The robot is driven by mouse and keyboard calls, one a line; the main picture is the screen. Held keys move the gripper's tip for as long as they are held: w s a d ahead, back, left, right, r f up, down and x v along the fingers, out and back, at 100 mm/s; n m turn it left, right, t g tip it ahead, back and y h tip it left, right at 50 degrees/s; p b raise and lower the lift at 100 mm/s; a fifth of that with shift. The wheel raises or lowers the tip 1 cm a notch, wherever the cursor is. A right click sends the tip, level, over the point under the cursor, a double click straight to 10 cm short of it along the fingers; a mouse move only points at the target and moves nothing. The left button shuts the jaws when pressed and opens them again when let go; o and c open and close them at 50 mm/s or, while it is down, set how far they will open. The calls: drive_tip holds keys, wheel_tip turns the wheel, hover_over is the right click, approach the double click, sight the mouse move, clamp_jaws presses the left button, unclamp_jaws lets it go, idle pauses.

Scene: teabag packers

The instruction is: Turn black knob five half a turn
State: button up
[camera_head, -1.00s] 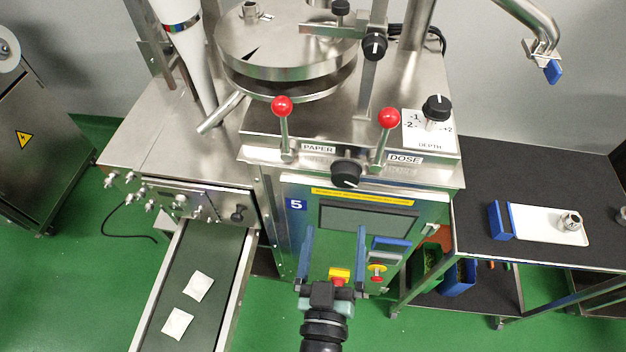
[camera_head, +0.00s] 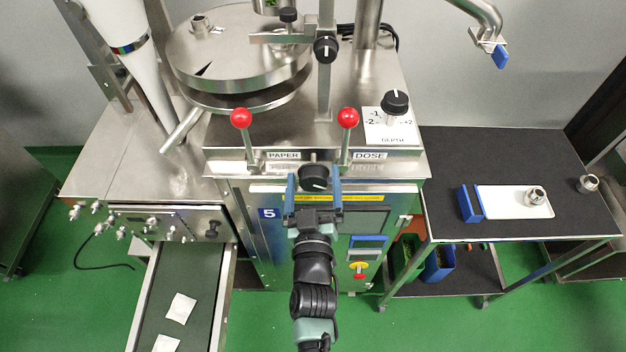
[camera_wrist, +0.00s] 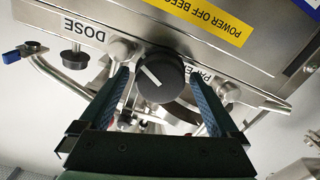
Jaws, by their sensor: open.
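The black knob (camera_head: 314,178) with a white pointer line sits on the front of the machine marked 5, between and below the PAPER and DOSE labels. It also shows in the wrist view (camera_wrist: 160,77), with its white line slanting. My gripper (camera_head: 314,180) is open, its two blue fingers on either side of the knob in the head view. In the wrist view my gripper (camera_wrist: 163,85) has one finger left and one right of the knob, with gaps on both sides. I cannot tell how far the fingertips reach along the knob.
Two red-balled levers (camera_head: 240,118) (camera_head: 348,118) rise above the knob. Another black knob (camera_head: 395,102) stands on the DEPTH plate, and one (camera_head: 325,49) on the post. A dark screen, a blue handle and a red button (camera_head: 359,276) lie below. A black-topped table (camera_head: 500,160) stands right.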

drive_tip(key=shift+w, duration=0.15)
drive_tip(key=c, duration=1.4)
drive_tip(key=shift+o, duration=0.2)
drive_tip(key=shift+m, duration=0.4)
drive_tip(key=m+b, duration=0.2)
drive_tip(key=m, duration=0.3)
drive_tip(key=shift+d+f+m, duration=0.1)
drive_tip(key=shift+d+m, duration=0.05)
drive_tip(key=shift+m, duration=0.15)
drive_tip(key=m, duration=0.5)
drive_tip(key=shift+m+b, duration=0.3)
drive_tip(key=shift+b, duration=0.1)
